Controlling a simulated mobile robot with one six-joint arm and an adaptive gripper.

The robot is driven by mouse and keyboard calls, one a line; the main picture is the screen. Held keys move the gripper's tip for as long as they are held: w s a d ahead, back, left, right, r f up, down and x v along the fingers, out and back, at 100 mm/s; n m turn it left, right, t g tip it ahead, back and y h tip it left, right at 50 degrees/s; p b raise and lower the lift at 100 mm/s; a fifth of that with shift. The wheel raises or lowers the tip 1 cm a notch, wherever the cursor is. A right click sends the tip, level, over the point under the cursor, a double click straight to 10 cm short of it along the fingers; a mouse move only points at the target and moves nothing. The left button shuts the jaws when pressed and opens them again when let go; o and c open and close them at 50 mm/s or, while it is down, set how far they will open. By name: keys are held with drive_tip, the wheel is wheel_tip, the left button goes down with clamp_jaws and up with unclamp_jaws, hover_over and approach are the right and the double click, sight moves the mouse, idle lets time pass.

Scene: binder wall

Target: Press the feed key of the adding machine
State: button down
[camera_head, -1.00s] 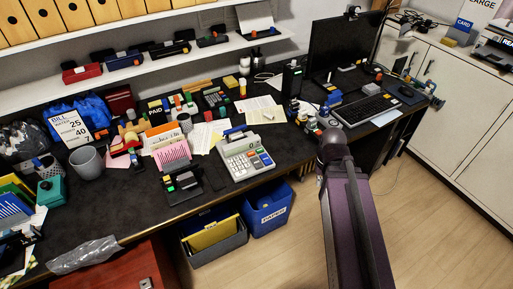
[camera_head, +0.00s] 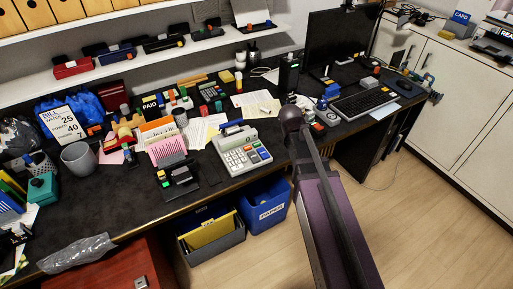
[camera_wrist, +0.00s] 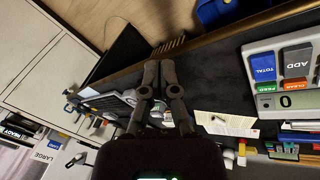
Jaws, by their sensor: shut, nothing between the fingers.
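The adding machine (camera_head: 243,152) is a pale grey machine with coloured keys near the front edge of the dark desk. In the wrist view the adding machine (camera_wrist: 290,45) is at the right edge, partly cut off. Its green feed key (camera_wrist: 266,87) shows below the blue TOTAL key and beside the orange CLEAR key; the display reads 0. My gripper (camera_wrist: 159,68) is shut and empty in the wrist view, apart from the machine and to the left of the feed key there. In the head view my arm hides the gripper.
A monitor (camera_head: 337,48) and keyboard (camera_head: 365,103) stand to the right of the machine. A stapler-like black item (camera_head: 180,180) and a pink card holder (camera_head: 167,150) are on its left. A blue paper bin (camera_head: 264,207) stands on the floor below the desk edge.

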drive_tip(key=w+a+t+h+b, duration=0.2)
drive_tip(key=w+a, duration=0.7)
drive_tip(key=t+h+b, duration=0.1)
drive_tip(key=t+b, duration=0.1)
drive_tip(key=t, duration=0.1)
hover_over(256, 144)
drive_tip(key=shift+r, duration=0.1)
wheel_tip(256, 144, down, 9)
drive_tip(key=b, duration=0.8)
drive_tip(key=shift+r, duration=0.15)
drive_tip(key=shift+s+f+b, duration=0.1)
drive_tip(key=shift+f+b, duration=0.2)
drive_tip(key=shift+b, duration=0.2)
idle(0.6)
drive_tip(key=shift+f, duration=0.25)
